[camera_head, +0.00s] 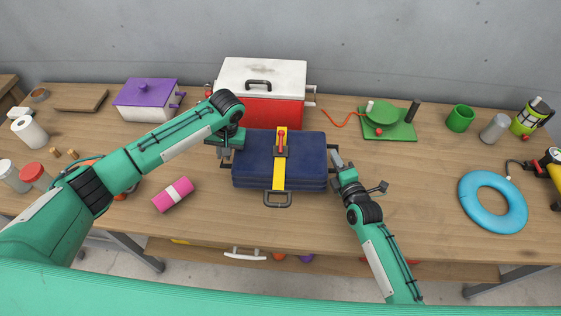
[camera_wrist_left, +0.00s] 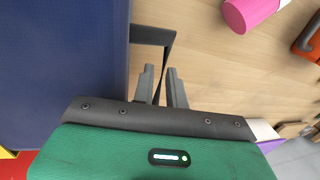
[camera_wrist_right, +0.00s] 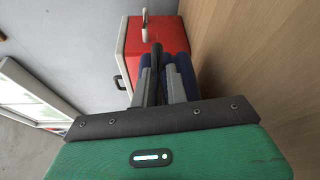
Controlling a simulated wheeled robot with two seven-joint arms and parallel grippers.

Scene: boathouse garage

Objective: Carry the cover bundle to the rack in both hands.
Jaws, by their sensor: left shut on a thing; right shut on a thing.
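The cover bundle (camera_head: 255,160) is a navy-blue folded block with a yellow strap (camera_head: 280,171) and red buckle, at the middle of the workbench. Dark handles stick out from its left and right ends. My left gripper (camera_head: 226,150) is shut on the left-end handle; the left wrist view shows this dark handle loop (camera_wrist_left: 152,35) running between the fingers. My right gripper (camera_head: 340,163) is shut on the right-end handle (camera_wrist_right: 156,58), beside the bundle's edge. The bundle looks level; I cannot tell whether it touches the bench. I see no rack that I can make out.
A red and white cooler (camera_head: 270,110) stands right behind the bundle. A pink roll (camera_head: 173,194) lies front left, and a purple-lidded box (camera_head: 147,100) back left. A green tray (camera_head: 390,125) and a blue ring (camera_head: 492,202) are to the right. Bare bench (camera_head: 420,200) lies right of my right gripper.

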